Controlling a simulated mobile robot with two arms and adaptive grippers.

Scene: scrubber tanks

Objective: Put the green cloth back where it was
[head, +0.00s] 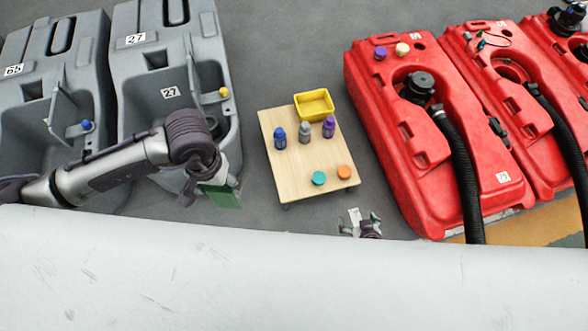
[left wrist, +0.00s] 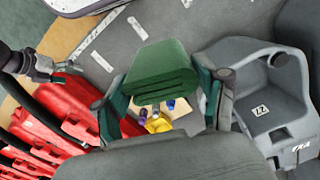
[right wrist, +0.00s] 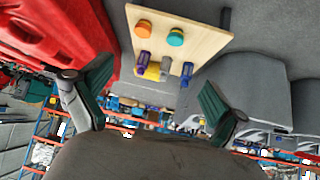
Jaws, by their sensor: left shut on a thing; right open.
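The green cloth (head: 222,196) is a folded stack hanging in the jaws of my left gripper (head: 212,180). In the left wrist view the cloth (left wrist: 162,75) sits between both fingers of the gripper (left wrist: 165,95), and it hides part of what lies behind it. In the head view it is held in front of the grey tank marked 27 (head: 200,40), left of the small wooden table (head: 285,176). My right gripper (head: 362,222) is near the front edge of the view, below the table. In the right wrist view the right gripper (right wrist: 145,95) is open and empty.
The table holds a yellow bin (head: 314,105), blue, grey and purple bottles, and teal (head: 319,178) and orange (head: 344,172) lids. Red tanks (head: 440,130) with black hoses stand at the right. Another grey tank (head: 50,90) stands far left. Grey floor lies between.

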